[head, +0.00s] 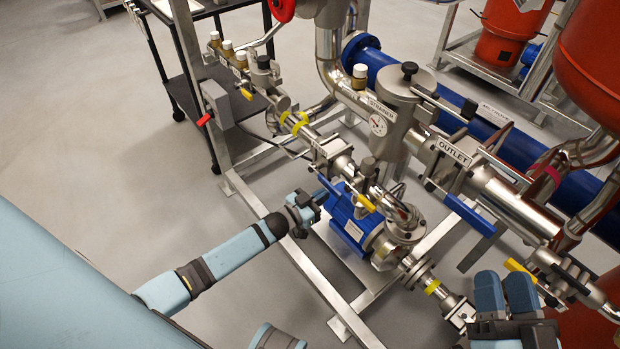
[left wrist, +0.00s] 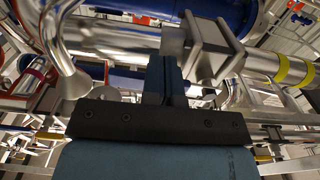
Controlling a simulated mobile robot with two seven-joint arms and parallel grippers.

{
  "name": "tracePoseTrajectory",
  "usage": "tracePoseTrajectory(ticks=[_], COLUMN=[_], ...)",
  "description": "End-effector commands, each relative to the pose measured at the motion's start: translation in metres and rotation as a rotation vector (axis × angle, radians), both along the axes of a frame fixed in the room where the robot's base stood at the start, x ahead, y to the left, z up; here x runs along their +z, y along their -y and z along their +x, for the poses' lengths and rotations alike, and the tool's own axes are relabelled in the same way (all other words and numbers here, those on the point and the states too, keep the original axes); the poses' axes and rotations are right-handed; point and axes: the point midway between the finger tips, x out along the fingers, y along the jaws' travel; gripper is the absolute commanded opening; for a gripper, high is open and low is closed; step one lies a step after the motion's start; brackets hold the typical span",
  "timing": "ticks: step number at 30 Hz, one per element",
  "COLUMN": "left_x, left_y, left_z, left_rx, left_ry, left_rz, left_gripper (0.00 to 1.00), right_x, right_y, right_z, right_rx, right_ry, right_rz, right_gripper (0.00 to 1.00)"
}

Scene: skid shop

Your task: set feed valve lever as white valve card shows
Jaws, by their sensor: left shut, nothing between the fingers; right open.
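A small blue lever (head: 328,186) lies under a steel valve on the pipe left of the blue pump (head: 350,222). A white label (head: 328,147) sits on that pipe, too small to read, so I cannot tell for sure that this is the feed valve. My left gripper (head: 318,196) is shut and empty, its tip close to the lever; contact cannot be told. In the left wrist view its fingers (left wrist: 166,78) are together beside a steel valve body (left wrist: 208,50). My right gripper (head: 505,290) is open at the lower right. I cannot make out a white valve card.
A larger blue lever (head: 470,215) hangs by the pipe with the OUTLET label (head: 453,153). A steel frame rail (head: 310,270) runs low in front. The floor at left is clear; a black cart (head: 176,90) stands behind.

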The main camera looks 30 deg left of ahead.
Motion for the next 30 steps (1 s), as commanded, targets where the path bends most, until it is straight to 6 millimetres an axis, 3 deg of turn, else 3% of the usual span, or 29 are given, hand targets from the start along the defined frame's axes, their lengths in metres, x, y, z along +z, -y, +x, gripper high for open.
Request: tracePoseTrajectory(ticks=[17,30], left_x=[-0.016,-0.015], left_y=[-0.008,-0.024], left_z=[-0.02,-0.059], left_rx=[0.001,0.001], left_ry=[-0.001,-0.003], left_rz=[0.0,0.001], left_gripper=[0.0,0.0], right_x=[-0.003,0.017], right_y=[0.0,0.0], right_z=[0.0,0.0], right_rx=[0.0,0.0], right_ry=[0.0,0.0], right_rz=[0.0,0.0], right_gripper=[0.43,0.43])
